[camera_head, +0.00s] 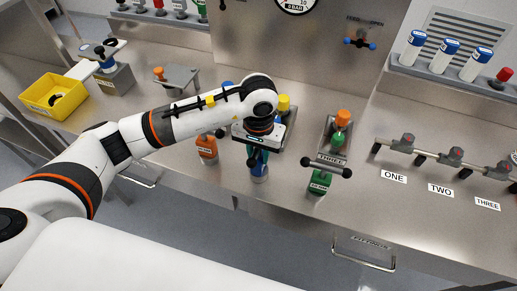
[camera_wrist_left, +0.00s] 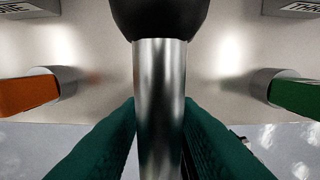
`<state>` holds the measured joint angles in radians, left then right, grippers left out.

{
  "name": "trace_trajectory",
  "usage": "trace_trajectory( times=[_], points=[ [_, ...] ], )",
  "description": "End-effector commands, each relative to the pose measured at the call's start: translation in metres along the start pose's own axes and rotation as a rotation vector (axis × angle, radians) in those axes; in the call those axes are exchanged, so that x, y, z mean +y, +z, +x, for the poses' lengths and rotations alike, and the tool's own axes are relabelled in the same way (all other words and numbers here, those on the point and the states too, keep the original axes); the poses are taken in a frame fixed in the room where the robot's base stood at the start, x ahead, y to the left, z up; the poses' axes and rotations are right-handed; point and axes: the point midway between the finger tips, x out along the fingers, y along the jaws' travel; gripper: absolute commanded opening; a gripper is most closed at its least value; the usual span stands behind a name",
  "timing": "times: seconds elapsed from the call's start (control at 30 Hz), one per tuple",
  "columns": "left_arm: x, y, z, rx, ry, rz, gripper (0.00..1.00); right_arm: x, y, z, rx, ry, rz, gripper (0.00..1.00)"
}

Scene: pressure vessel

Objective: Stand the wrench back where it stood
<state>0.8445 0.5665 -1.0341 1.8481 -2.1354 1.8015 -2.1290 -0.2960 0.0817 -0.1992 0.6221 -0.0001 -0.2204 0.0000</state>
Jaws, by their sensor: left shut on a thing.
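My left gripper (camera_head: 259,152) is over the front of the steel bench, between an orange-bodied tool (camera_head: 207,150) and a green-bodied tool (camera_head: 320,183). Its teal fingers are shut on what appears to be the wrench. In the left wrist view this shows as a silver shaft (camera_wrist_left: 160,95) with a rounded black end, between the fingers. In the head view a blue body (camera_head: 259,172) shows just below the fingers. The gripper hides its upper part, and I cannot tell whether its lower end is seated. My right gripper is not in view.
The green-bodied tool has a dark crossbar with ball ends, close on the right. A yellow bin (camera_head: 38,103) and a grey block (camera_head: 113,80) stand at the left. Valves labelled ONE, TWO and THREE (camera_head: 455,158) line the right. A rack of white bottles (camera_head: 442,80) is behind them.

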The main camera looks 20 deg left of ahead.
Motion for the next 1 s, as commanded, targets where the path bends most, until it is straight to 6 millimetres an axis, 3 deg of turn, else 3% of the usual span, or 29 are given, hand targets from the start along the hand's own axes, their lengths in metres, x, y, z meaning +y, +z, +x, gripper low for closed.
trace_trajectory(
  times=[0.37,0.4,0.53,0.9,1.0],
  points=[
    [0.000,0.001,0.003,-0.004,-0.002,0.001,0.00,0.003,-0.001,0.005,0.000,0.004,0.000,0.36],
    [0.000,0.000,0.004,-0.001,0.000,0.001,0.30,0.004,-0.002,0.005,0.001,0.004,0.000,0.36],
    [0.000,0.000,0.003,0.000,-0.001,0.001,0.51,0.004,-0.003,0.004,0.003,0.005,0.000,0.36],
    [0.000,0.000,-0.002,0.001,-0.001,0.000,0.51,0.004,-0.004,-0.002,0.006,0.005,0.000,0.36],
    [0.000,0.002,-0.011,-0.005,-0.002,0.002,0.51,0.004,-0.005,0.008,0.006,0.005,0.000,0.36]
  ],
)
